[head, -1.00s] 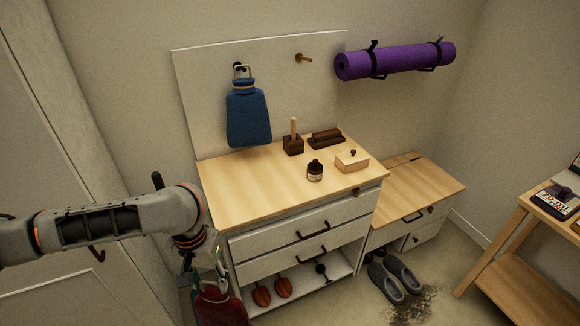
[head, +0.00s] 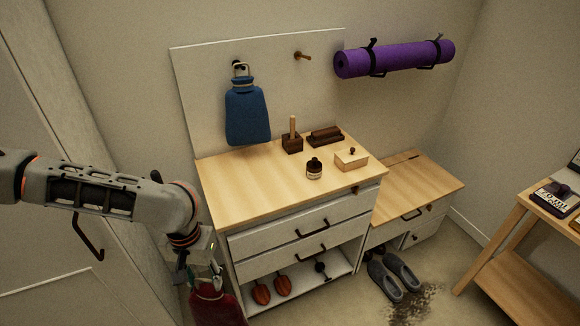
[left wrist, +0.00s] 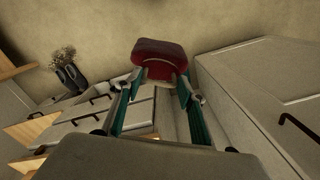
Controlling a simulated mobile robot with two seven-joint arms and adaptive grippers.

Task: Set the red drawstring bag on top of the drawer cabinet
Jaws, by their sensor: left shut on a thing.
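The red drawstring bag (head: 217,306) hangs low at the left of the cabinet in the head view, partly cut off by the bottom edge. My left gripper (head: 205,280) is shut on its upper end. In the left wrist view, the bag (left wrist: 160,58) sits between the fingertips of my left gripper (left wrist: 160,82). The drawer cabinet (head: 240,192) has a pale wooden top, two white drawers and an open lower shelf. The gripper and bag are below the level of its top, beside its front left corner. My right gripper is not in view.
On the cabinet top stand a wooden block with a peg (head: 292,140), a dark brush (head: 325,137), a dark jar (head: 314,169) and a small wooden box (head: 351,158). The top's left and front are clear.

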